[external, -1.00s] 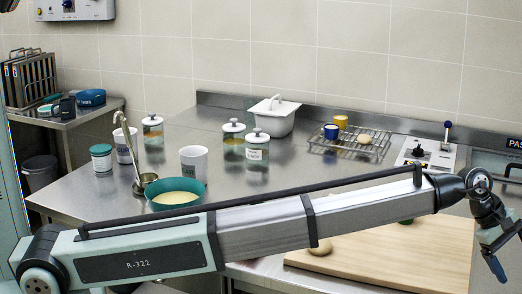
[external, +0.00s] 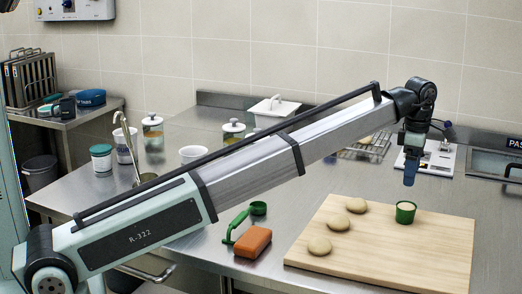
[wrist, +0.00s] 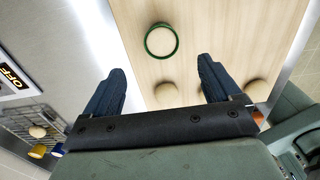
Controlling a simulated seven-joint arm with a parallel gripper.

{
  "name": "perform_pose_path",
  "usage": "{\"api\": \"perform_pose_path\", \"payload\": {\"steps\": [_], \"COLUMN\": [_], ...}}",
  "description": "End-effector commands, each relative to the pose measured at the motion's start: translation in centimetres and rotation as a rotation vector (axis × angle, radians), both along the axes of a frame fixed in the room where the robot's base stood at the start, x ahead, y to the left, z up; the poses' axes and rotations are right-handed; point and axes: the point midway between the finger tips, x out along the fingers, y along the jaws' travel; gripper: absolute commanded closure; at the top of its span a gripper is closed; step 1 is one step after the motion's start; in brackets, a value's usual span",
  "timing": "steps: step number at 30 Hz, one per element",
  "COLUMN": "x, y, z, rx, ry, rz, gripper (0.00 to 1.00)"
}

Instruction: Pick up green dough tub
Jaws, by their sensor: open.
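The green dough tub (external: 405,212) stands upright on the right part of the wooden board, with pale dough showing at its open top. In the wrist view the green dough tub (wrist: 161,40) appears as a green ring around pale dough, beyond the fingertips and roughly between them. My gripper (external: 411,172) hangs above the back edge of the board, higher than the tub and apart from it. Its two blue fingers (wrist: 160,75) are spread wide with nothing between them.
The wooden board (external: 440,250) also bears several dough balls (external: 338,223) left of the tub. A wire rack (external: 365,150) and a white device (external: 428,160) stand behind. The board's right side is bare.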

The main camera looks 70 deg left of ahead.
Motion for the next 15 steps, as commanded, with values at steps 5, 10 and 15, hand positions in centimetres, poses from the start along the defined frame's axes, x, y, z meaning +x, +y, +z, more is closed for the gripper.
{"api": "perform_pose_path", "payload": {"steps": [5, 10, 15], "x": [-0.1, -0.1, 0.0], "y": [-0.1, -0.1, -0.1], "z": [-3.3, -5.5, -6.3], "rx": [-0.001, -0.001, -0.001], "ry": [0.001, 0.000, -0.002], "rz": [-0.002, -0.002, -0.003], "gripper": [0.10, 0.10, 0.10]}}
